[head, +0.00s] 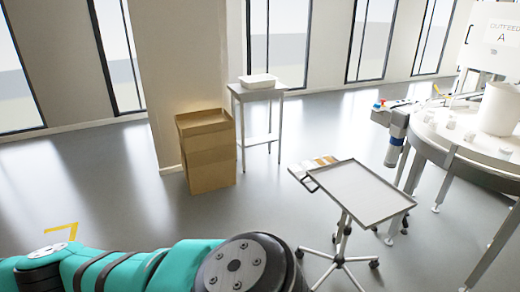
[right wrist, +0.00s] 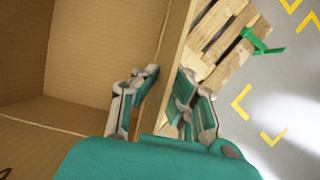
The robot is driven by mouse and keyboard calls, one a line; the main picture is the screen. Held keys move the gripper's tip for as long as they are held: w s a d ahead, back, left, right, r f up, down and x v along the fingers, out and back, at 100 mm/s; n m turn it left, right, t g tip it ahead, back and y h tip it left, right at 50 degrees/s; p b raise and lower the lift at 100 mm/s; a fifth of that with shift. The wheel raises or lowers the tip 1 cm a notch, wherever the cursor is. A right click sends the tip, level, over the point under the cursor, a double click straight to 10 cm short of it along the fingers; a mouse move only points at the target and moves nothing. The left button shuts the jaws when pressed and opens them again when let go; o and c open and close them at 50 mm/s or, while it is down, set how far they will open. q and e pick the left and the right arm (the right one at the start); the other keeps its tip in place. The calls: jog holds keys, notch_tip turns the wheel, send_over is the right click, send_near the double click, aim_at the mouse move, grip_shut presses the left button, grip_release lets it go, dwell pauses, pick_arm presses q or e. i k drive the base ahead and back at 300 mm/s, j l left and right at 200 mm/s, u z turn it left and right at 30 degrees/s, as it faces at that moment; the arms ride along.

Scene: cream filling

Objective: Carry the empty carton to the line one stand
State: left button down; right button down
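The empty carton (right wrist: 95,50) is brown, open and bare inside, and fills the left of the right wrist view. My right gripper (right wrist: 168,88) straddles its wall, one finger inside and one outside. Both fingers lie close against the cardboard, and the gripper looks shut on it. The carton's underside is hidden. In the head view a teal arm of mine crosses the bottom from the left; my left gripper is out of view. No stand in view carries a readable line one label.
A wooden pallet (right wrist: 228,38) with a green piece (right wrist: 262,42) lies beside the carton, near yellow floor marks (right wrist: 242,102). The head view shows a brown box (head: 208,160), a side table (head: 260,92), a wheeled tray cart (head: 358,190) and a round machine table (head: 470,150).

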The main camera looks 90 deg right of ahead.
aim_at(358, 187)
jog(key=z, duration=2.8)
